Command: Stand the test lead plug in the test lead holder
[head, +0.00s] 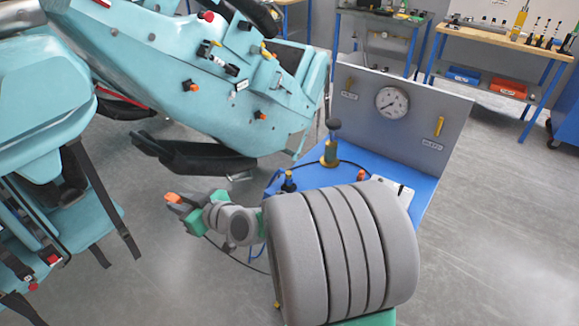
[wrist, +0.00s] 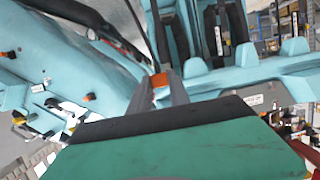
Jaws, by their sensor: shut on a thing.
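My gripper (head: 179,202) is at the left of the grey arm in the head view, in the open space between the turquoise train parts. It is shut on an orange plug (head: 172,197), which I take for the test lead plug. In the wrist view the plug (wrist: 160,80) shows between the two grey fingertips. A dark lead (head: 232,257) curves below my arm toward the blue cart. I cannot tell for sure which fitting is the test lead holder. A dark and yellow upright fitting (head: 289,182) and a taller brass fitting (head: 329,152) stand on the cart.
The blue cart (head: 425,188) has a grey back panel with a pressure gauge (head: 392,102). My arm covers part of the cart. The turquoise train (head: 225,75) carries orange-capped fittings. Seats with hanging straps (head: 90,205) are at left. Workbenches stand behind; the right floor is clear.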

